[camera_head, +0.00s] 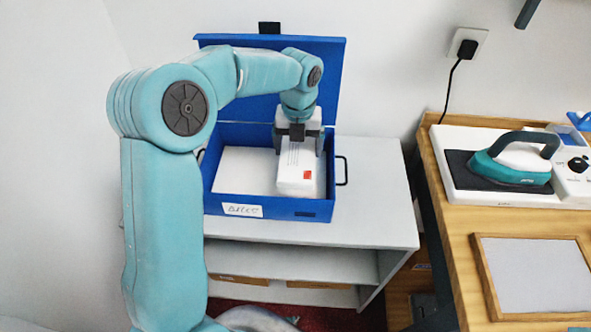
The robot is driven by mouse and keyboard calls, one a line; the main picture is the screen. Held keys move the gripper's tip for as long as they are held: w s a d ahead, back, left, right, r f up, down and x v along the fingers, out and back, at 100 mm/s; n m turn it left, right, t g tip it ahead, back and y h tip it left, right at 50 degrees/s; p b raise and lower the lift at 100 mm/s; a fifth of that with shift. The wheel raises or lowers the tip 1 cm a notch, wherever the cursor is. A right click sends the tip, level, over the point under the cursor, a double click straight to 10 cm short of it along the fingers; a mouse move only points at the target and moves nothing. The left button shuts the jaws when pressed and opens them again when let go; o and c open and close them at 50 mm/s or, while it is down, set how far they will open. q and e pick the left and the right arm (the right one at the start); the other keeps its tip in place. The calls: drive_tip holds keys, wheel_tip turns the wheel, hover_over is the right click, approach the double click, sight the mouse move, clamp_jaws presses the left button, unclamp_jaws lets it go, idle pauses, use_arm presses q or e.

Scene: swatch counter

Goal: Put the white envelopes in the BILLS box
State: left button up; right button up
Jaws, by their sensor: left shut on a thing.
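The blue box (207,170) stands on a grey shelf unit with its lid (335,62) raised at the back. A white label (242,211) with dark lettering, hard to read, is on its front. My left gripper (298,145) reaches down into the box opening and is shut on a white envelope (296,180) with a red stamp, held tilted at the right side of the opening. Whether it touches the box floor I cannot tell. A flat white surface (245,172), perhaps another envelope, lies inside on the left. My right gripper is not in view.
The grey shelf unit (375,200) has clear top space right of the box. A wooden table on the right holds an iron (515,160) on a white base and a framed grey panel (535,275). A black cable runs to a wall socket (466,44).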

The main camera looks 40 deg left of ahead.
sight(299, 151)
use_arm(q)
wheel_tip(299, 151, down, 4)
drive_tip(key=shift+r, duration=0.25)
drive_tip(key=shift+s+d+f, duration=0.1)
drive_tip(key=shift+d+f, duration=0.05)
drive_tip(key=shift+f, duration=0.1)
wheel_tip(299, 151, down, 4)
drive_tip(key=shift+f, duration=0.2)
